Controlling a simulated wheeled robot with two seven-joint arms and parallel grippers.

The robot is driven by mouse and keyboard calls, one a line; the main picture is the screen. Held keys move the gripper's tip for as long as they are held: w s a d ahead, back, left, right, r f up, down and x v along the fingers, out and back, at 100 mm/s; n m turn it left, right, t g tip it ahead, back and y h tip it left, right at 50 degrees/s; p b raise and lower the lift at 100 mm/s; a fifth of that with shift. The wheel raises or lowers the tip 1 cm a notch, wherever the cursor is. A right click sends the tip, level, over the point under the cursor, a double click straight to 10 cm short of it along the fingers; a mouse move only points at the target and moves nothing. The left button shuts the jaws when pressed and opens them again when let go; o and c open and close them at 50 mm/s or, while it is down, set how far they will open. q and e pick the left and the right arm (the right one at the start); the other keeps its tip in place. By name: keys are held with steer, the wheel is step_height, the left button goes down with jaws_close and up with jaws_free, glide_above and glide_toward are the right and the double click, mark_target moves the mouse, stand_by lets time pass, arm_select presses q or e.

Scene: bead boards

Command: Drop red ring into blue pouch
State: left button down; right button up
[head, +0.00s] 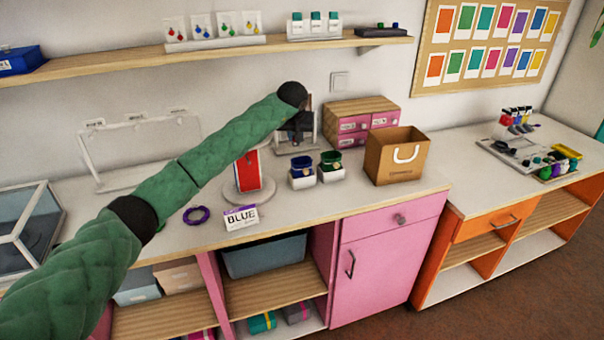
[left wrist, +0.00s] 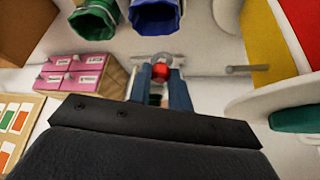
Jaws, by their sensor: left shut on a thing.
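My left gripper (head: 300,130) reaches over the counter from the left, above and behind the two pouches. In the left wrist view the fingers (left wrist: 161,75) are shut on the red ring (left wrist: 161,73), a small red piece between the tips. The ring cannot be made out in the head view. The blue pouch (head: 302,164) stands open-topped in a white holder on the counter; it also shows in the left wrist view (left wrist: 155,14), apart from the fingertips. A similar green pouch (head: 330,161) stands to its right. My right gripper is not in view.
A red and white round-based stand (head: 248,176) is left of the pouches, with a "BLUE" card (head: 240,216) and purple ring (head: 196,215) in front. A brown bag (head: 395,160) and pink drawers (head: 352,126) are to the right. A shelf (head: 150,55) runs above.

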arm_select(q)
steer(key=shift+f, duration=1.05)
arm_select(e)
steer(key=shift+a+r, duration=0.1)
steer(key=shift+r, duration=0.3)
arm_select(q)
steer(key=c, duration=1.2)
jaws_free()
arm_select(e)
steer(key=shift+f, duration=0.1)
arm_select(q)
steer(key=shift+s+r, duration=0.1)
steer(key=shift+r, duration=0.1)
steer(key=b+v, duration=0.3)
steer(key=v, duration=0.4)
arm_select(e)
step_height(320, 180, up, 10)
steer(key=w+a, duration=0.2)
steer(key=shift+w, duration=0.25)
arm_select(q)
steer(key=shift+r, duration=0.1)
